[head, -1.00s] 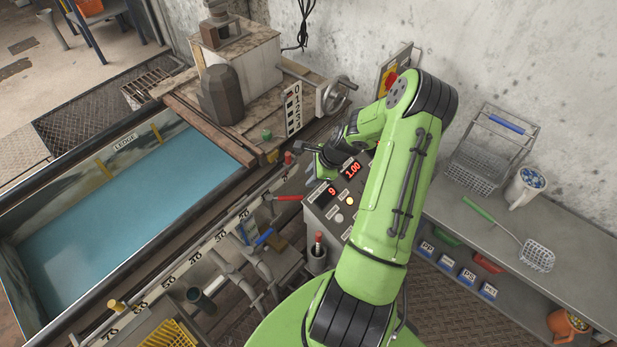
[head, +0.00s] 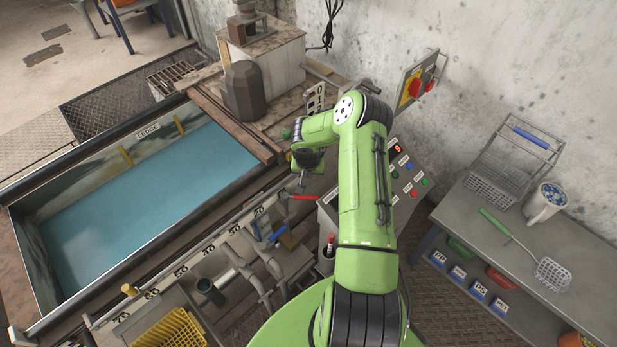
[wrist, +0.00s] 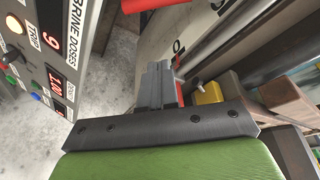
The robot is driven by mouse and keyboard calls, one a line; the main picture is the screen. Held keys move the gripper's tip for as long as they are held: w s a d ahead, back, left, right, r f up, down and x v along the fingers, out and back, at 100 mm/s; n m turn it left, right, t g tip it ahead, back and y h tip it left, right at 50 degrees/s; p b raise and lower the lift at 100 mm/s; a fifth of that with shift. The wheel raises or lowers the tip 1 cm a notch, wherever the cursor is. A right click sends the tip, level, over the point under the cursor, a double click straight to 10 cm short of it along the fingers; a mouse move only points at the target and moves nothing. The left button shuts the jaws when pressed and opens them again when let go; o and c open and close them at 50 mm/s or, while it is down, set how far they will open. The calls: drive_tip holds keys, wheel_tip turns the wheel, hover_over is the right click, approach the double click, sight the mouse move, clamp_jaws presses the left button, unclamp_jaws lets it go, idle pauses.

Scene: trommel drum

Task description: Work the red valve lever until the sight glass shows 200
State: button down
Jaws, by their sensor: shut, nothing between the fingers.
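The red valve lever (head: 303,198) sticks out beside the tank's right rim, just left of the control panel. My gripper (head: 302,181) points down just above it in the head view and looks shut and empty. In the wrist view my gripper's fingers (wrist: 158,80) are together with nothing between them. A red bar (wrist: 150,4), apparently the lever handle, crosses the top edge there, apart from the fingertips. I cannot make out a sight glass reading.
The control panel (wrist: 52,50) shows 9 and 1.00 in the wrist view. A blue lever (head: 277,235) lies nearer than the red one. The blue-filled tank (head: 135,200) is left. A grey bench (head: 500,225) with a basket, mug and strainer stands right.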

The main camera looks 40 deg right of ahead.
sight(307, 198)
wheel_tip(307, 198, down, 7)
drive_tip(key=s+a+b, duration=0.1)
drive_tip(key=b, duration=0.1)
idle(0.3)
drive_tip(key=shift+s, duration=0.15)
drive_tip(key=shift+s+a+m+g+h+p, duration=0.3)
drive_tip(key=shift+s+a+m+p, duration=0.3)
drive_tip(key=shift+m+p, duration=0.55)
drive_tip(key=shift+s+a+m+g+p, duration=0.35)
drive_tip(key=shift+s+a+m, duration=0.3)
drive_tip(key=shift+m, duration=0.4)
drive_tip(key=shift+s+a+f, duration=0.1)
drive_tip(key=shift+s+a, duration=0.2)
drive_tip(key=shift+a, duration=0.3)
drive_tip(key=shift+s+a+f, duration=0.1)
drive_tip(key=shift+s+a, duration=0.2)
drive_tip(key=shift+a, duration=0.4)
